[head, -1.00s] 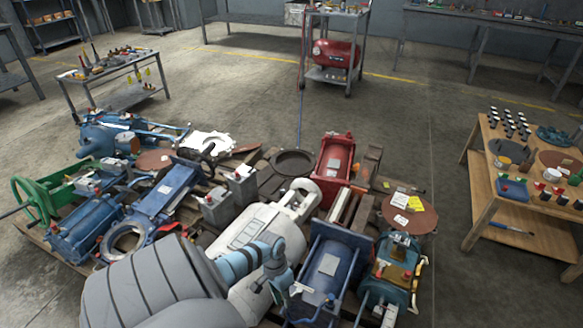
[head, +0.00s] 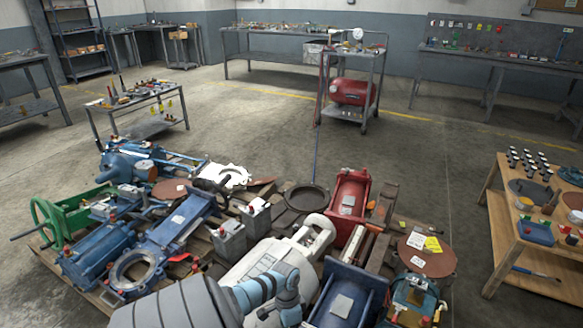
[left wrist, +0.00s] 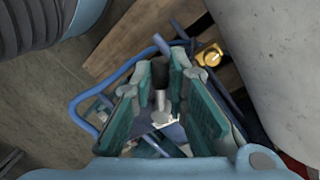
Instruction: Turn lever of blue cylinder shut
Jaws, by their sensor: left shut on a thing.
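The blue cylinder (head: 348,290) lies on the pallet at the bottom of the head view, with a pale label on it; its near end is cut off by the frame. In the left wrist view, my left gripper (left wrist: 163,72) has its teal fingers closed around a small lever (left wrist: 160,99) with a dark grip and a pale stem. Blue bars and tubing (left wrist: 84,92) surround it. My fingers partly hide the lever, so its exact angle is hard to tell. In the head view only my arm and wrist show. My right gripper is out of view.
A white cylinder (head: 247,262) lies close left of the blue one. A red cylinder (head: 347,203), a teal unit (head: 414,294) and a rusty disc (head: 440,263) are nearby. A brass fitting (left wrist: 209,55) sits right of my fingers. Open floor lies beyond the pallet.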

